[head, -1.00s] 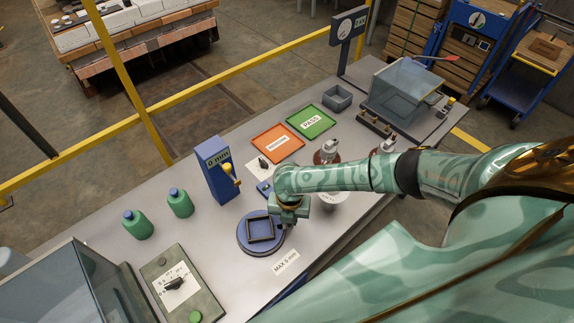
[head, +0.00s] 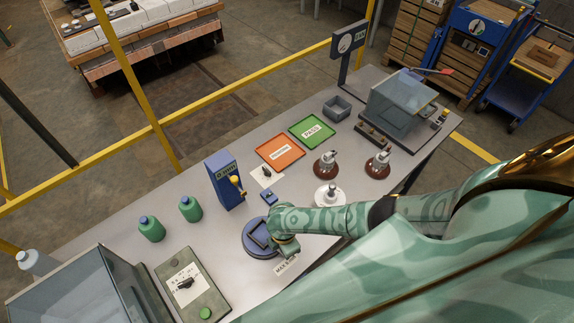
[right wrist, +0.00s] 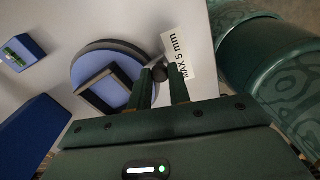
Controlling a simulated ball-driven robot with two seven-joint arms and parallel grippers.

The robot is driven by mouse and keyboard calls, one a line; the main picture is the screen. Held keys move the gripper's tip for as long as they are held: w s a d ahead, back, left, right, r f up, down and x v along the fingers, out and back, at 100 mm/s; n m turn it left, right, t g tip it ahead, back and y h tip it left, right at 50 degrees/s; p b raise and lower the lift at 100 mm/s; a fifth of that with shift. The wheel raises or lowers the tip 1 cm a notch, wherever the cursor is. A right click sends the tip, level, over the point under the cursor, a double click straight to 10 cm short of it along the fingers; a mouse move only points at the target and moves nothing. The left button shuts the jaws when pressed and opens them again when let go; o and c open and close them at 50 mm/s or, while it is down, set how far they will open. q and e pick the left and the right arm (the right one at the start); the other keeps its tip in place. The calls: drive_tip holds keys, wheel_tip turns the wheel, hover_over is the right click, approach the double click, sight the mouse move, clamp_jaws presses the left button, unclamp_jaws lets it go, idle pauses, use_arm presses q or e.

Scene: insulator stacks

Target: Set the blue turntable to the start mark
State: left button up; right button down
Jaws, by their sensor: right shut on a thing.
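The blue turntable (head: 249,247) is a round disc on the grey table, with a dark square frame (head: 261,233) on top. The disc also shows in the right wrist view (right wrist: 86,68). My right gripper (head: 287,251) is at the disc's near right edge, and its arm covers part of that side. In the right wrist view, my right gripper (right wrist: 159,78) is shut on a small dark round knob (right wrist: 159,73) at the disc's rim, beside the MAX 5 mm label (right wrist: 177,68). I cannot make out a start mark. My left gripper is not in view.
A blue gauge post (head: 223,180) with a yellow part stands behind the turntable, near a small blue block (head: 268,196). Green bottles (head: 190,208) stand left. A switch box (head: 190,286) is front left.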

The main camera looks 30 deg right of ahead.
drive_tip(key=shift+s+a+m+p, duration=0.2)
drive_tip(key=shift+a+m+p, duration=0.15)
drive_tip(key=shift+a+m, duration=0.4)
drive_tip(key=shift+d, duration=0.1)
drive_tip(key=c, duration=1.3)
unclamp_jaws()
drive_tip(key=shift+r, duration=0.1)
drive_tip(key=shift+r+p, duration=0.35)
wheel_tip(320, 180, up, 15)
drive_tip(key=p, duration=0.6)
drive_tip(key=shift+r, duration=0.2)
